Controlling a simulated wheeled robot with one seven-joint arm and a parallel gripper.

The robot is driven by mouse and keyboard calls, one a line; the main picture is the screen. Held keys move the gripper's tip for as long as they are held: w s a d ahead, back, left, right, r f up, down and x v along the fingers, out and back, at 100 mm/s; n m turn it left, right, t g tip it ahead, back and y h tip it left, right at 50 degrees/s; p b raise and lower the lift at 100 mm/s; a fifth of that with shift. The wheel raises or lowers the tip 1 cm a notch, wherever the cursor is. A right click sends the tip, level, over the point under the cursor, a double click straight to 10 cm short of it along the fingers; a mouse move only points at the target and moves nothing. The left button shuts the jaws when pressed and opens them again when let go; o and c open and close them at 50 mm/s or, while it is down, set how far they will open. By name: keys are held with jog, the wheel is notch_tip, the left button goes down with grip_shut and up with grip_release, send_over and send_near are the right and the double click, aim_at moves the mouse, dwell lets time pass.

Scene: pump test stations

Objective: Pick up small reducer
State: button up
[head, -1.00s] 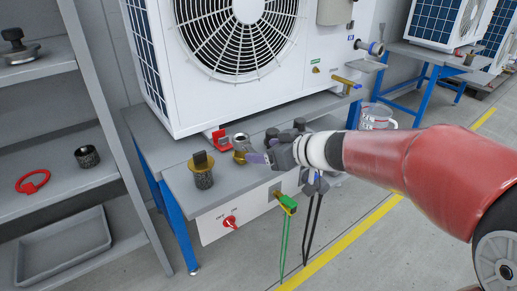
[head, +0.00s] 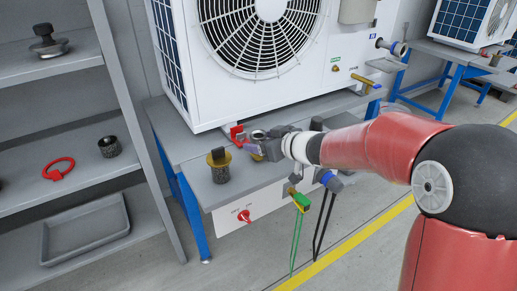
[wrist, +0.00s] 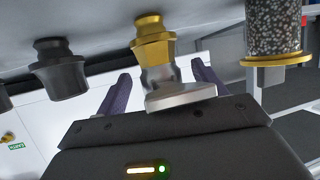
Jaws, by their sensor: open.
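A stepped fitting, which I take for the small reducer, stands on the bench top, brass at its base and silver at its wide top. In the wrist view the fitting (wrist: 178,96) shows upside down, between the two purple fingers of my gripper (wrist: 161,70). The fingers are open, with a visible gap on each side of it. In the head view the silver top of the fitting (head: 257,135) shows at the fingertips of my gripper (head: 252,149), which hides much of the rest.
A dark knurled cylinder with a brass flange (head: 219,167) stands close to the left of my gripper. Black fittings (wrist: 58,72) stand on its other side. A large white fan unit (head: 240,95) rises behind. A grey shelf (head: 85,170) is at the left.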

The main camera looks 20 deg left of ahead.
jog(key=shift+c, duration=0.4)
jog(key=c, duration=0.7)
jog(key=shift+c, duration=0.7)
jog(key=shift+r, duration=0.1)
